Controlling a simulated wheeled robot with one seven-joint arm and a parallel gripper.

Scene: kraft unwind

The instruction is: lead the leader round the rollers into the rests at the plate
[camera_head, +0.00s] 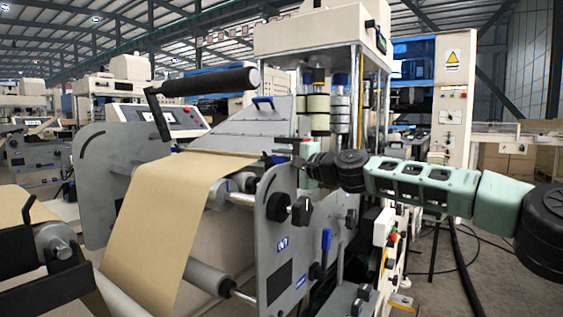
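The leader is a tan kraft paper web (165,220). It rises from a grey lower roller (205,277) and bends over at the top, where its far edge lies near the grey sloping plate (240,125). Part of an upper roller (222,190) shows beside the web. My arm reaches in from the right, and my gripper (302,165) is at the right of the web's far end, just above the near side frame. Its fingers are small and dark against the machine, so I cannot tell whether they hold the leader's end. The rests at the plate are not clearly distinguishable.
A grey side frame (275,240) with black knobs stands below my gripper. A black-handled crank (205,82) juts over the far side. Upright posts and a print unit (315,35) stand behind my gripper. A black bracket (35,265) fills the lower left. Floor shows at the right.

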